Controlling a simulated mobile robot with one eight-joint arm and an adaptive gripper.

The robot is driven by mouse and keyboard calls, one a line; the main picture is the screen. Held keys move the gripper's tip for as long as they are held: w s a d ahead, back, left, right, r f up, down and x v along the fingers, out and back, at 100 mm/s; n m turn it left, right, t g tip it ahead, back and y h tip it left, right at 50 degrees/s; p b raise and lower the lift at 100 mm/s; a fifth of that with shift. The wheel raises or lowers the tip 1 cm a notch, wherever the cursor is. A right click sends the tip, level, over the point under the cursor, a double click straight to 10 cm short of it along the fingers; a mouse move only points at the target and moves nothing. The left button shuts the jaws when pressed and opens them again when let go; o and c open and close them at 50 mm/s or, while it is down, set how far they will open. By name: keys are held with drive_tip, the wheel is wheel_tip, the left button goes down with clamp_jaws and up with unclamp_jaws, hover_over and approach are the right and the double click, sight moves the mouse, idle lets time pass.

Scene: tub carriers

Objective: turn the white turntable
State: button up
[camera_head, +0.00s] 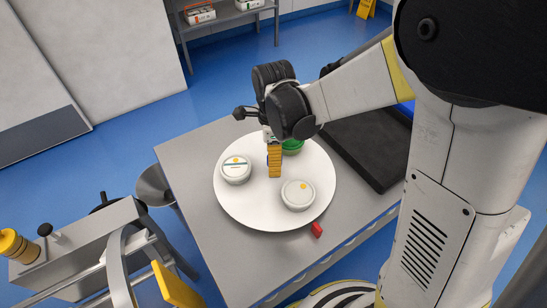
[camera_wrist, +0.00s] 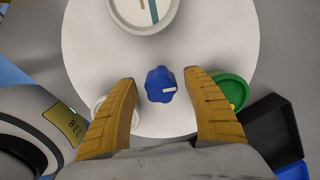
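The white turntable (camera_head: 262,215) lies on a grey table, and its disc fills much of the wrist view (camera_wrist: 90,50). A blue lobed knob (camera_wrist: 161,84) with a white mark stands near its middle; my gripper hides it in the head view. On the disc are a white tub with a teal stripe (camera_head: 235,170), a plain white tub (camera_head: 298,195) and a green tub (camera_head: 292,147). My gripper (camera_head: 275,174) points down over the disc's middle. Its yellow fingers are open, with the knob between them in the wrist view (camera_wrist: 160,76) and gaps on both sides.
A small red block (camera_head: 317,229) sits at the disc's front-right edge. A black tray (camera_head: 365,150) lies on the table to the right. The grey table (camera_head: 185,155) is bare at the left. A metal trolley (camera_head: 75,245) stands on the floor at the lower left.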

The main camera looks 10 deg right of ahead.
drive_tip(key=shift+r, duration=0.1)
wheel_tip(320, 180, up, 12)
idle(0.4)
idle(0.3)
drive_tip(key=s+d+r+n+t+b, duration=0.1)
drive_tip(key=s+d+n+t, duration=0.6)
drive_tip(key=n, duration=1.2)
drive_tip(key=s+d, duration=0.3)
drive_tip(key=s, duration=0.2)
